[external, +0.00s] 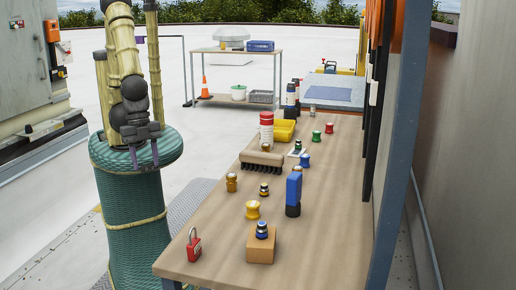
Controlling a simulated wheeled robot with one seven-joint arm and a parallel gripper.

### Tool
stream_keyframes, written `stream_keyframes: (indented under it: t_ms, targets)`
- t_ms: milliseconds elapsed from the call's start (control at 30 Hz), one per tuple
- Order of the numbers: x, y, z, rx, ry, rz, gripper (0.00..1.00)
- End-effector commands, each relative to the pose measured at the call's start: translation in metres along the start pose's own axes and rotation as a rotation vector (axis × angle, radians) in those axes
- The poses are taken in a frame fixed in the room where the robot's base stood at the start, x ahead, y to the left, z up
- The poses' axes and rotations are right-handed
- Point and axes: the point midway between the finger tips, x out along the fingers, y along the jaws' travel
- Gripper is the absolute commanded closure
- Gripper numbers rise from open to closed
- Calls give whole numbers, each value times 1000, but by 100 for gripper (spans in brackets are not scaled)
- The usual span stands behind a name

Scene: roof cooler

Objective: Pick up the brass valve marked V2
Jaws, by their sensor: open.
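Several small brass-coloured fittings stand on the wooden workbench (305,235). One plain brass fitting (231,182) stands near the bench's left edge. A brass and dark fitting (264,189) stands to its right. A brass and blue-black fitting (262,230) sits on top of a tan block (261,247). My gripper (144,160) hangs at the left, outside the bench edge, pointing down, open and empty. It touches none of the fittings.
A red padlock (194,246), yellow knob (252,210) and tall blue-black item (293,191) stand on the near bench. A brush (262,160), red-white stack (266,131) and yellow bin (283,131) are behind. A panel with a blue-grey post (397,140) borders the right side.

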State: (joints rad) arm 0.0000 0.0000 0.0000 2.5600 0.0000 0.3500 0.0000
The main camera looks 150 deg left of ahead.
Motion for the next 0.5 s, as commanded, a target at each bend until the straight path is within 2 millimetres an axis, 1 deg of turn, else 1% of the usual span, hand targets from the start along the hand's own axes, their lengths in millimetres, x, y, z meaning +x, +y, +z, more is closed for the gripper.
stream_keyframes:
  t_ms: [67,100,133,400,500]
  targets:
    - [0,0,0,0,0,0,55]
    - [0,0,0,0,0,0,51]
    - [0,0,0,0,0,0,45]
    - [0,0,0,0,1,0,45]
    - [1,-6,-5,-7,14,-7,45]
